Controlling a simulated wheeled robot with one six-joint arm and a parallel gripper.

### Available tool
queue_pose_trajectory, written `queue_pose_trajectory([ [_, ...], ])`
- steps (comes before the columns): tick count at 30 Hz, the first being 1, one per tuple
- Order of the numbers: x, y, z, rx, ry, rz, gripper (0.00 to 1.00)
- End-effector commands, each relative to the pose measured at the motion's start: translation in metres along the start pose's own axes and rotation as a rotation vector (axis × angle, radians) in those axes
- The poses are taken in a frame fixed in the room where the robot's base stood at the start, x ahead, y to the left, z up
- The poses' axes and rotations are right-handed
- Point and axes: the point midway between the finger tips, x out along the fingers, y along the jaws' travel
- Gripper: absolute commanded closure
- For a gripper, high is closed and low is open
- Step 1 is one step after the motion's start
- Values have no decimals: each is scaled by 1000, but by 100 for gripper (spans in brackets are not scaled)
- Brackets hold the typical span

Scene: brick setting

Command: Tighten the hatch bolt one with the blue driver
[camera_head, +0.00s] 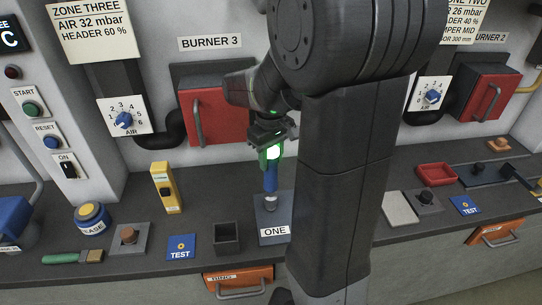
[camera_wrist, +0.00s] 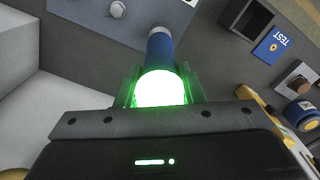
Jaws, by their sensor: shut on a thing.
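The blue driver (camera_head: 270,178) is upright in my gripper (camera_head: 270,150), which is shut on its upper part. Its top glows white-green between the fingers. It points down over the grey block labelled ONE (camera_head: 275,233). The lower end is close to the top of the block, and I cannot tell whether it touches a bolt there. A pale hexagonal bolt head (camera_wrist: 117,9) shows on a grey surface, left of the driver.
An open dark box (camera_head: 228,238) stands just left of the block. Further left are a blue TEST tile (camera_head: 181,248), a yellow device (camera_head: 165,187) and a green-handled brush (camera_head: 72,257). The red burner door (camera_head: 222,112) is behind my gripper. A red tray (camera_head: 436,174) lies at right.

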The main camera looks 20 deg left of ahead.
Motion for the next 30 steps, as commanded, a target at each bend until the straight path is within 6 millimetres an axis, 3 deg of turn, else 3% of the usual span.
queue_pose_trajectory([
  [30, 16, 0, 0, 0, 0, 0, 100],
])
